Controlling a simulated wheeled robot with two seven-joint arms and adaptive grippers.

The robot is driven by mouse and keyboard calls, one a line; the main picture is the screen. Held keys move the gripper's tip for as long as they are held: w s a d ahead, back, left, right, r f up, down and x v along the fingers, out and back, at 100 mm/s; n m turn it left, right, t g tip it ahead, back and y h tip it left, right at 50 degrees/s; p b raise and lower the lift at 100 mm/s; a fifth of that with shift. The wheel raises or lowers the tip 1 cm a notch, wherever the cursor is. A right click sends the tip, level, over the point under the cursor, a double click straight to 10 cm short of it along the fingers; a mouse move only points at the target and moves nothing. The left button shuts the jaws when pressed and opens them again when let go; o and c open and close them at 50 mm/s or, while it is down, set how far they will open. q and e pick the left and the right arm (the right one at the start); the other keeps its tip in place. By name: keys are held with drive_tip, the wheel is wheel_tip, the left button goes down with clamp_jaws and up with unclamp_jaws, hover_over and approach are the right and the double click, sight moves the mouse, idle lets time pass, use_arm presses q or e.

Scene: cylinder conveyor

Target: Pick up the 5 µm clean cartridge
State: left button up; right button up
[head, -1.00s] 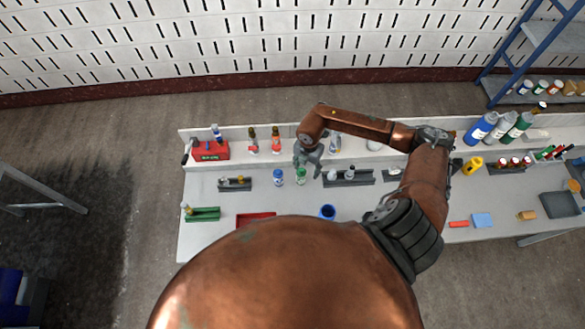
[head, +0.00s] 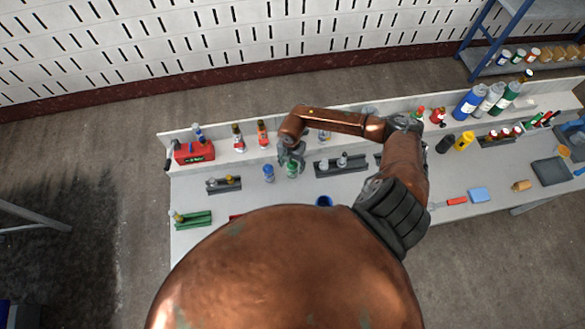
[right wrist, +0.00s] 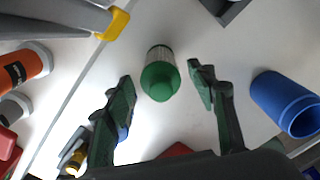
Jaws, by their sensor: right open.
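A green-topped cylinder (head: 292,170) with a pale label band stands upright on the bench; its label is too small to read, so I cannot tell whether it is the 5 µm clean cartridge. In the right wrist view the green-topped cylinder (right wrist: 159,76) lies between my open fingers, with a gap on each side. My right gripper (head: 291,160) is directly over it in the head view, and both fingers of the right gripper (right wrist: 160,82) show in the wrist view. A blue-topped cylinder (head: 268,173) stands just left of it. My left gripper is not in view.
A blue cup (right wrist: 287,104) is right of the fingers in the wrist view. A dark rack (head: 341,166) with small cylinders is to the right. A red box (head: 193,151) and a green tray (head: 193,219) are at the left.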

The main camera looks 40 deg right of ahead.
drive_tip(key=shift+f, duration=1.25)
drive_tip(key=shift+c, duration=0.7)
drive_tip(key=shift+d, duration=0.1)
drive_tip(key=c, duration=1)
drive_tip(key=shift+r, duration=0.1)
